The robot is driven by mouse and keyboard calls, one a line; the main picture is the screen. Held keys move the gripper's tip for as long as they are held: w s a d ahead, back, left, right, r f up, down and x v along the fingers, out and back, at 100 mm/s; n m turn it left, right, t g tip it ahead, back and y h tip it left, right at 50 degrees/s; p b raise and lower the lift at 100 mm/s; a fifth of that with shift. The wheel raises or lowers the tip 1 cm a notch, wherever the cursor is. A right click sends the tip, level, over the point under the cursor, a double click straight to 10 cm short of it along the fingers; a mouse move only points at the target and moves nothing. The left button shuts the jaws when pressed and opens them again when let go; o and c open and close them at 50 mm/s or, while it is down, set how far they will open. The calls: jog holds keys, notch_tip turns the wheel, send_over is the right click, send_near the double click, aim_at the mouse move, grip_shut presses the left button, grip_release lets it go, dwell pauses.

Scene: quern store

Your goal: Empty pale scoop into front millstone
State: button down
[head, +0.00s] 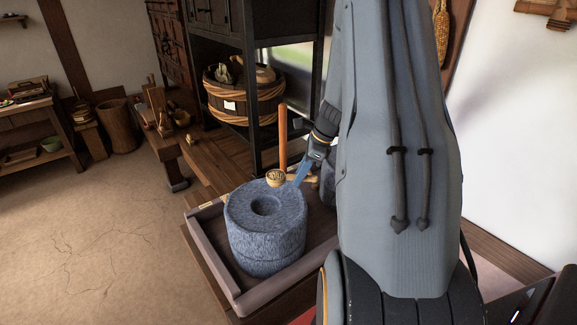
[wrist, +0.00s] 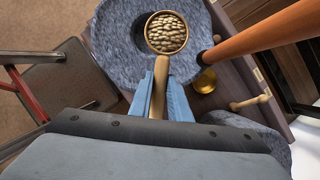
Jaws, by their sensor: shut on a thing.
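My gripper (head: 299,175) is shut on the handle of the pale scoop (head: 276,178). The blue fingers also show in the wrist view (wrist: 160,100). The scoop's round bowl (wrist: 166,33) is full of pale grains and looks about level. The front millstone (head: 262,238) is a speckled blue-grey stone with a round hole in its top. In the head view the scoop appears above its back rim. In the wrist view the bowl overlaps the millstone (wrist: 112,45) and hides part of the dark hole.
An upright orange-brown wooden pole (head: 282,138) stands just behind the scoop. A second grey stone (head: 328,180) is partly hidden behind my arm. A low-walled tray (head: 236,300) surrounds the millstone. A gold cup (wrist: 205,80) and a small wooden peg (wrist: 250,102) lie near the pole.

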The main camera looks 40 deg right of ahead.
jog(key=shift+w+f, duration=0.15)
jog(key=shift+w, duration=0.2)
jog(key=shift+f+b, duration=3.15)
jog(key=shift+f, duration=0.2)
jog(key=shift+s+a+r+h+p, duration=0.15)
jog(key=shift+r+h+p, duration=0.1)
jog(key=shift+r+h, duration=0.2)
jog(key=shift+a+r+h+p, duration=0.15)
jog(key=shift+r+h+p, duration=0.15)
jog(key=shift+h, duration=0.25)
jog(key=shift+d+f+y, duration=0.2)
jog(key=shift+f+y, duration=0.1)
jog(key=shift+f+y+b, duration=0.5)
jog(key=shift+y, duration=0.3)
jog(key=shift+a+r+h+p, duration=0.15)
jog(key=shift+r+h+p, duration=0.25)
jog(key=shift+r+p, duration=0.1)
jog(key=shift+r+h+p, duration=0.35)
jog(key=shift+h+p, duration=0.15)
jog(key=shift+p, duration=0.2)
